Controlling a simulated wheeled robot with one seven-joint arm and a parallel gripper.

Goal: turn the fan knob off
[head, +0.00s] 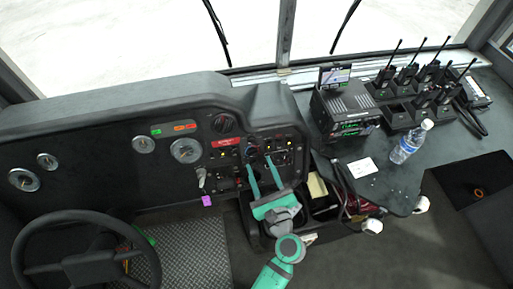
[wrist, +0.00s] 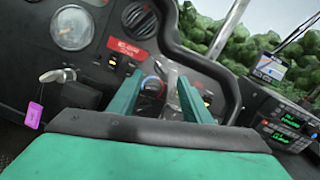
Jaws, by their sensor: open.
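My gripper (head: 259,161) is open and empty, its two green fingers pointing at the dashboard's switch panel. In the wrist view, a round dark knob (wrist: 152,86) with blue and red marks shows between the fingers, nearer the left one. It also shows in the head view (head: 251,151), just past the fingertips. I cannot tell whether a finger touches it. The labels are too small to tell which is the fan knob.
A key with a purple tag (head: 206,201) hangs left of the gripper. The steering wheel (head: 84,250) is at lower left. Right of the panel are a black radio box (head: 345,105), a water bottle (head: 408,143) and several handheld radios (head: 410,75).

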